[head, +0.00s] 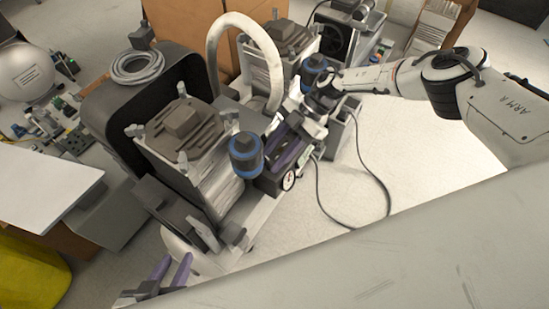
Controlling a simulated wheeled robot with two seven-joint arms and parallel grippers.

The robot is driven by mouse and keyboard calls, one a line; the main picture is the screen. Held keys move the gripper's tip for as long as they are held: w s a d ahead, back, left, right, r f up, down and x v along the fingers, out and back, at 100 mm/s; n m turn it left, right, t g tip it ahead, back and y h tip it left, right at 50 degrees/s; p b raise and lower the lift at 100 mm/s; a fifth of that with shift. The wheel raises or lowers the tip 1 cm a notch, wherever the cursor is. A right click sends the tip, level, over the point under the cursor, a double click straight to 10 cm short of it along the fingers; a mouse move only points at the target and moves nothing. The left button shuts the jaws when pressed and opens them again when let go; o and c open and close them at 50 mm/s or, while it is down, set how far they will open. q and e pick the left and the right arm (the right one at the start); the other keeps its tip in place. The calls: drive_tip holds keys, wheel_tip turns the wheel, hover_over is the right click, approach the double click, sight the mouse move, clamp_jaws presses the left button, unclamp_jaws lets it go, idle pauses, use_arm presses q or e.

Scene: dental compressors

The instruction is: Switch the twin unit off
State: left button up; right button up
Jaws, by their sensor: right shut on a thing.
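The twin unit (215,165) is a compressor with two grey finned motor heads, blue-capped cylinders and a pale curved hose. A dark control box (268,183) with a small round gauge (288,181) sits on its front side. My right gripper (280,160) reaches in from the right, its purple fingers down at this box. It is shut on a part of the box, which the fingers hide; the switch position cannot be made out. My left gripper (171,270) is low at the bottom left, its purple fingers apart and empty, away from the box.
A black housing (100,105) with a coiled grey hose (138,67) stands behind the unit at left. A black cable (385,190) loops over the open floor at right. A white tabletop (40,180) and yellow bin (28,270) are at left.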

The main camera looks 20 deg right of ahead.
use_arm(q)
drive_tip(key=shift+s+f, duration=0.1)
drive_tip(key=shift+s, duration=0.1)
use_arm(e)
drive_tip(key=o, duration=1.1)
use_arm(q)
drive_tip(key=shift+w+d, duration=0.1)
drive_tip(key=shift+w, duration=0.05)
use_arm(e)
drive_tip(key=shift+r, duration=0.25)
use_arm(q)
drive_tip(key=r+p, duration=0.1)
drive_tip(key=p, duration=0.1)
drive_tip(key=r+p, duration=0.1)
drive_tip(key=p, duration=0.1)
drive_tip(key=shift+a, duration=0.25)
use_arm(e)
wheel_tip(320, 180, up, 10)
drive_tip(key=shift+f, duration=0.25)
